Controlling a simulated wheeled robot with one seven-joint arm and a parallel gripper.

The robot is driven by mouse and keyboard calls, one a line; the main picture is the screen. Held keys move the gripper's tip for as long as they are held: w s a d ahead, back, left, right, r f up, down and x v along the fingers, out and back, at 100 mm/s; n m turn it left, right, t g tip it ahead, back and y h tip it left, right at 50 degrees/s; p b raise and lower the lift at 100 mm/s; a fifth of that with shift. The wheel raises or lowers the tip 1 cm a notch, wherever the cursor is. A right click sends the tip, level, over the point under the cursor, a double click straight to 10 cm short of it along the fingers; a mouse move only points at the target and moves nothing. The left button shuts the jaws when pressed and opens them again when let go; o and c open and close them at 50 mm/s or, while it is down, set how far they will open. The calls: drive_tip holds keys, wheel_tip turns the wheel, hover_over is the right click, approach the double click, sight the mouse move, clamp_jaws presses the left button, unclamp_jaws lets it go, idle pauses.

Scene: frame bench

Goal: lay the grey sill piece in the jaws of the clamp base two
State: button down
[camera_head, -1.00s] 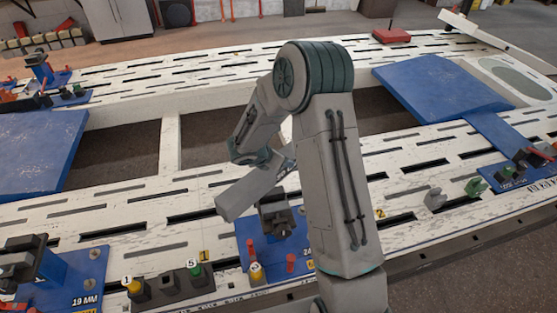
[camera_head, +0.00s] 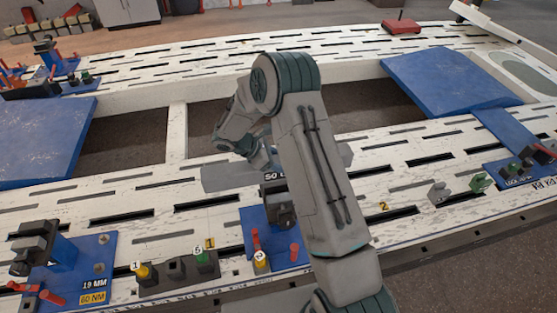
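A flat grey bar, which looks like the grey sill piece (camera_head: 228,179), is held above the bench. My arm covers its middle, and a grey end seems to show right of the arm. My gripper (camera_head: 264,163) is at the bar's middle and seems shut on it; its fingertips are hidden. A yellow "2" label (camera_head: 383,206) lies on the white bench to the right. Right of it stand a small grey block (camera_head: 438,193) and a green block (camera_head: 480,183) with a gap between them. They look like the jaws of clamp base two, and nothing lies between them.
A blue plate with a black clamp (camera_head: 282,214) and red pins stands below the bar. Another blue fixture (camera_head: 75,265) is at the left front. Blue panels (camera_head: 447,82) lie across the frame openings.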

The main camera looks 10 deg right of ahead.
sight(250, 166)
drive_tip(key=shift+w, duration=0.1)
drive_tip(key=shift+f+b, duration=3.4)
drive_tip(key=shift+f, duration=0.75)
drive_tip(key=c, duration=0.6)
unclamp_jaws()
drive_tip(key=shift+o, duration=0.8)
drive_tip(key=shift+a+f, duration=0.1)
drive_tip(key=shift+f, duration=0.1)
drive_tip(key=v, duration=1.4)
drive_tip(key=shift+r+b, duration=0.1)
drive_tip(key=shift+b, duration=0.25)
